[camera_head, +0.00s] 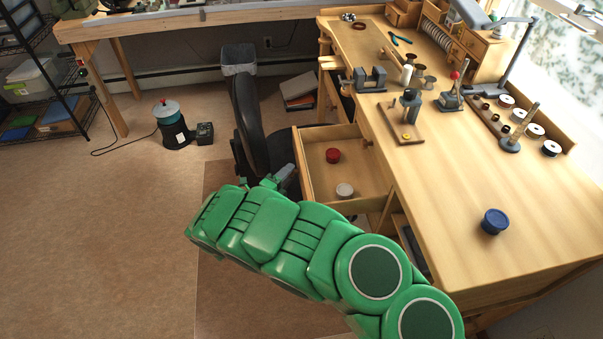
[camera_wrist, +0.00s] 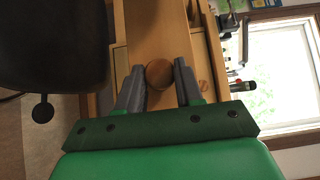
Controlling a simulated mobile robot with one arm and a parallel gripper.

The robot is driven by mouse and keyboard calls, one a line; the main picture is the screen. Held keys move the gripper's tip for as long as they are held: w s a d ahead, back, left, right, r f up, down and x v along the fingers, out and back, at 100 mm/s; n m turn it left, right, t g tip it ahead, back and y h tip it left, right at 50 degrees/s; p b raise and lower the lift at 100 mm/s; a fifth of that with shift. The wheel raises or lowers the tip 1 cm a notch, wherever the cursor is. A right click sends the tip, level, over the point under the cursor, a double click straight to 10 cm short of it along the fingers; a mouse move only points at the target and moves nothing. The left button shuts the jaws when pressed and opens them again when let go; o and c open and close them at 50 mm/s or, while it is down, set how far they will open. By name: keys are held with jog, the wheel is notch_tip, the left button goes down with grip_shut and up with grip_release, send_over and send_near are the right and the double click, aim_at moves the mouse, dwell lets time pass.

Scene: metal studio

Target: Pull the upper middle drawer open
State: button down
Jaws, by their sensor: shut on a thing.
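The wooden drawer (camera_head: 344,172) of the bench stands pulled out well past the bench front, its inside open to view. A red round tin (camera_head: 333,155) and a pale round tin (camera_head: 345,190) lie in it. My gripper (camera_head: 287,179) is at the drawer's front, partly hidden by my green arm in the head view. In the wrist view, my gripper (camera_wrist: 159,67) has its grey fingers on either side of a round wooden knob (camera_wrist: 159,74) and is shut on it.
A black chair (camera_head: 250,125) stands close beside my gripper and the drawer; its dark back (camera_wrist: 52,45) fills the upper left of the wrist view. The bench top (camera_head: 455,190) holds tools, spools and a blue tin (camera_head: 495,221).

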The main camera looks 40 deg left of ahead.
jog(key=shift+s+f, duration=0.1)
jog(key=c, duration=0.8)
grip_release()
jog(key=shift+o, duration=0.2)
jog(key=shift+s, duration=0.1)
jog(key=s, duration=0.7)
jog(key=shift+s, duration=0.3)
